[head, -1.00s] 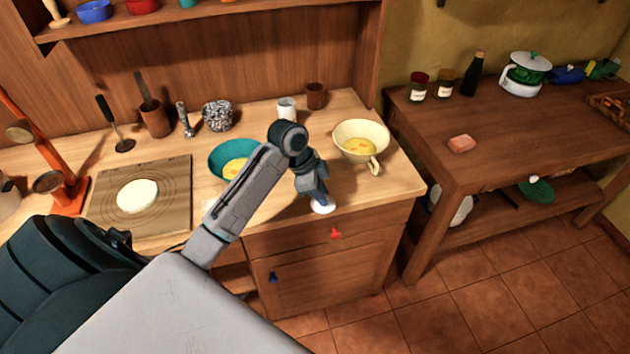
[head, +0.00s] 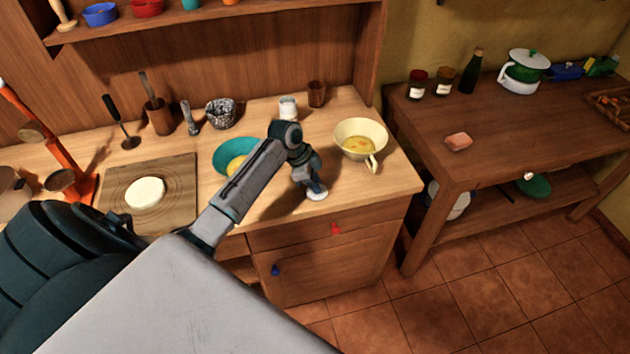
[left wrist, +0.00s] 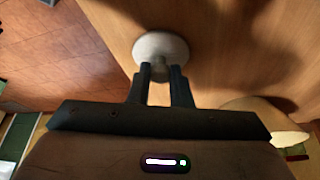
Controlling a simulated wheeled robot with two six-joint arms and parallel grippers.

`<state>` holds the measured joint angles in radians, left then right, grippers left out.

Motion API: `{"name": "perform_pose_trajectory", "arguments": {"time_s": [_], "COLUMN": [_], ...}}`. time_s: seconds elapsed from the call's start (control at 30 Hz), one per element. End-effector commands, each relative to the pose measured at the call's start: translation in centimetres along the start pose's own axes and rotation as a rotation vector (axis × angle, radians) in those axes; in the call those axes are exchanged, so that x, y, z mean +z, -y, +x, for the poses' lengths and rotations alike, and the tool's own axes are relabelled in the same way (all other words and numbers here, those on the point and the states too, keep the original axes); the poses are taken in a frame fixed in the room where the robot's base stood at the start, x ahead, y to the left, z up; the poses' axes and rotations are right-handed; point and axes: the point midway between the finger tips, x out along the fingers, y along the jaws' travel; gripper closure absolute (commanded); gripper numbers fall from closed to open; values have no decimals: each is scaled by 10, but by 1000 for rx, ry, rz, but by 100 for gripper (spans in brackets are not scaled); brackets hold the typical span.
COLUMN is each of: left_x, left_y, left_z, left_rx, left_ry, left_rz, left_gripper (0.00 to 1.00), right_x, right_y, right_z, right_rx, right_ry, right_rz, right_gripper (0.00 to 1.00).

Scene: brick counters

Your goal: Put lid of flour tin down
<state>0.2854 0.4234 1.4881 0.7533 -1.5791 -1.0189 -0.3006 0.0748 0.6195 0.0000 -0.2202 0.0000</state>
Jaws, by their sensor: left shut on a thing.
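My left gripper (head: 314,189) points down over the front edge of the wooden counter (head: 384,189). It is shut on the white round lid (head: 316,196), which lies flat and low at the counter's front edge. In the left wrist view, the two fingers (left wrist: 161,73) pinch the knob of the lid (left wrist: 160,45), with the counter surface around it. I cannot tell whether the lid touches the counter. A white tin (head: 288,108) stands at the back of the counter; I cannot tell whether it is the flour tin. My right gripper is not in view.
A cream bowl (head: 374,143) with yellow contents stands right of my gripper. A teal bowl (head: 226,152) is partly behind my left arm. A board (head: 184,183) with white dough (head: 145,193) lies at left. A second table (head: 505,130) stands at right.

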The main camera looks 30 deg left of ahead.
Motion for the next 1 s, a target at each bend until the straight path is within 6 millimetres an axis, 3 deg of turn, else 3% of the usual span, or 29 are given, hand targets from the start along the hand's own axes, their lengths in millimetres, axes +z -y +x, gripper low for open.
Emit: {"name": "perform_pose_trajectory", "arguments": {"time_s": [0.07,0.1,0.2,0.57,0.67,1.0], "left_x": [1,1,1,0,1,2], "left_y": [0,0,0,1,2,2], "left_z": [3,2,2,-4,-18,-89], "left_rx": [0,0,0,-3,-5,-6], "left_ry": [0,0,0,0,1,1], "left_rz": [0,0,0,2,3,3], "left_gripper": [100,74,60,60,60,60], "right_x": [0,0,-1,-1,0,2], "right_y": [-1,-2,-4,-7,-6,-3], "right_z": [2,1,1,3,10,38], "right_rx": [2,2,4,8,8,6], "right_ry": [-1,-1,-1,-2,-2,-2], "right_rz": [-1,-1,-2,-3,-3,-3], "right_gripper": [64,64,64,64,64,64]}}
